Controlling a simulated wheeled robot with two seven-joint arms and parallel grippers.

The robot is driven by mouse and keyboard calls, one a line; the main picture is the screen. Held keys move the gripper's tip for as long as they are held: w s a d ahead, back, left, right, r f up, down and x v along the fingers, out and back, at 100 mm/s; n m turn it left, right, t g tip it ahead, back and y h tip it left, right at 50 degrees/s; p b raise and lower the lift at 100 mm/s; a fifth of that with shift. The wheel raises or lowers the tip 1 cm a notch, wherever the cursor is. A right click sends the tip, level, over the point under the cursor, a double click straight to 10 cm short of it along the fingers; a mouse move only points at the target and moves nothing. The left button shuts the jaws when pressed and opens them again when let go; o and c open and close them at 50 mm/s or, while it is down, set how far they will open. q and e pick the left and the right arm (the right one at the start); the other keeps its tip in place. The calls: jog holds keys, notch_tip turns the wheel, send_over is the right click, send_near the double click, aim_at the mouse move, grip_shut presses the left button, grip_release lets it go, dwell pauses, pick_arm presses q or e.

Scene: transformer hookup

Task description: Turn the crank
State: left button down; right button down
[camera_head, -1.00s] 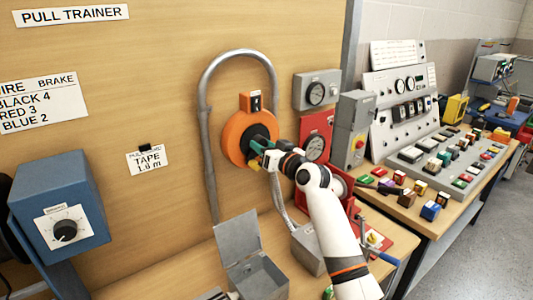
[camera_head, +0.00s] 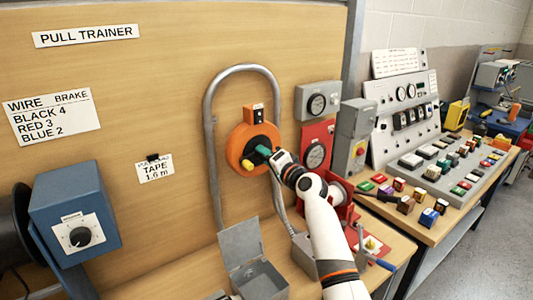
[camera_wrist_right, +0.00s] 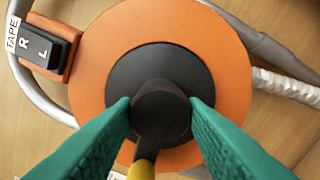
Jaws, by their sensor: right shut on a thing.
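The crank sits on an orange disc (camera_head: 234,151) with a black centre, fixed to the wooden board; the disc also fills much of the right wrist view (camera_wrist_right: 100,85). A dark round crank hub (camera_wrist_right: 160,108) stands at its middle, and a yellow handle end (camera_head: 247,165) shows beside it, at the bottom edge in the right wrist view (camera_wrist_right: 142,170). My right gripper (camera_head: 264,152) has its green fingers on both sides of the dark hub, shut on it. The lower part of the crank is partly hidden by the fingers. My left gripper is not in view.
A grey conduit (camera_head: 211,150) arches around the disc. An R/L switch (camera_head: 257,114) sits above it. A dial box (camera_head: 317,100) and a red gauge panel (camera_head: 317,147) are close on the right. An open grey box (camera_head: 255,280) stands below.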

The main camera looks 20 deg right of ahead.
jog(key=shift+m+p, duration=0.45)
jog(key=shift+m, duration=0.65)
jog(key=c, duration=0.9)
grip_release()
jog(key=b+v, duration=0.2)
jog(key=v, duration=1)
